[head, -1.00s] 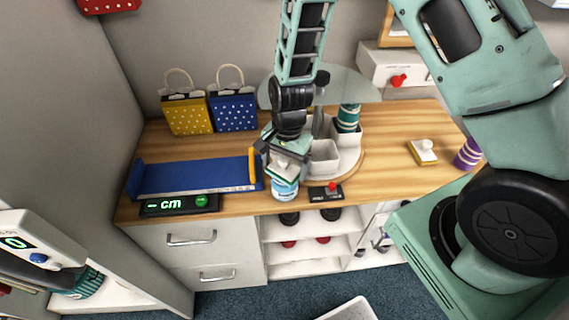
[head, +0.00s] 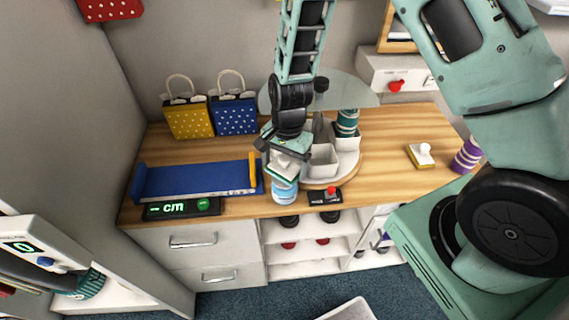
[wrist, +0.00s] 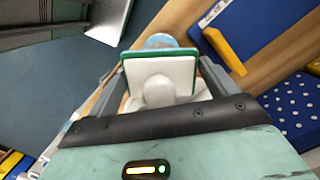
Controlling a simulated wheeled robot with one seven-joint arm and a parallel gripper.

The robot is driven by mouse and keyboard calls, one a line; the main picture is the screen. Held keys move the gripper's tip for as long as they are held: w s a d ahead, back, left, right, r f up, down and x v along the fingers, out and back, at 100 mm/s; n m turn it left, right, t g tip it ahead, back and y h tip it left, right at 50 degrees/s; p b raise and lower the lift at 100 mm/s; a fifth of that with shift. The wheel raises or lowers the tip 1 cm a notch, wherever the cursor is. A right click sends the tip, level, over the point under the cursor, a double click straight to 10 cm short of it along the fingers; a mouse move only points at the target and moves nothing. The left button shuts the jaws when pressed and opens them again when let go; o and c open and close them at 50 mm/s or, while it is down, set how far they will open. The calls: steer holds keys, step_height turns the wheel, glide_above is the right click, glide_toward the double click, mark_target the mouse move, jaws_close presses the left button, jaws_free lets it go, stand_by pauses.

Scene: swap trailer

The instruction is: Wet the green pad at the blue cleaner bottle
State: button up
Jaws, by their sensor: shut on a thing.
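My gripper (head: 284,158) is shut on a white-backed pad with a green edge, the green pad (head: 284,171). In the wrist view the pad (wrist: 160,72) sits between the fingers, its white knob toward me and its green rim at the far side. The blue cleaner bottle (head: 284,192) stands at the front edge of the counter, directly below the pad. In the wrist view a bit of its blue (wrist: 160,41) shows past the pad. The pad is at the bottle's top; whether they touch I cannot tell.
A blue measuring tray (head: 200,178) with a yellow slider (head: 253,170) lies left of the bottle. A round turntable (head: 350,168) with white cups is behind right. A small box with a red button (head: 325,196) is close right. A yellow-edged pad (head: 421,156) lies farther right on clear counter.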

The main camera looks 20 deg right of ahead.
mark_target(284, 159)
steer(key=shift+r+p, duration=1.65)
steer(key=shift+r, duration=0.75)
steer(key=shift+f, duration=0.1)
